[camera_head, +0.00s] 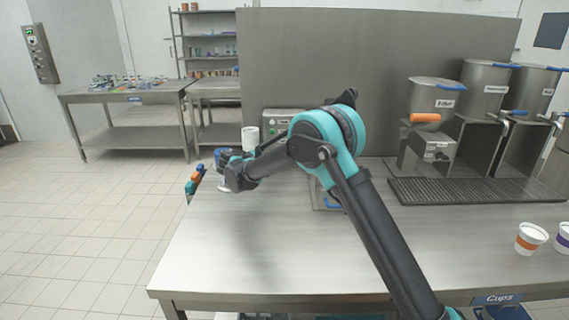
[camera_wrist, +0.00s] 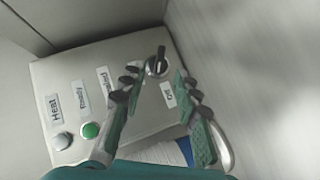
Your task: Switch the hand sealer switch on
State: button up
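The hand sealer's light grey control box (camera_wrist: 75,85) fills the left and middle of the wrist view. I cannot tell whether either finger touches the switch. In the head view, the sealer box (camera_head: 276,121) stands at the back of the steel table, partly hidden by my arm.
The box also has a green button (camera_wrist: 90,130), a grey button (camera_wrist: 62,141) and labels, one reading Heat. A white cup-like item (camera_head: 250,138) stands near the sealer. Several dispensers (camera_head: 435,95) stand right.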

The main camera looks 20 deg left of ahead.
jog(key=x, duration=0.5)
jog(key=shift+w+d+f, duration=0.1)
jog(key=shift+w+d, duration=0.05)
jog(key=shift+w, duration=0.15)
grip_shut()
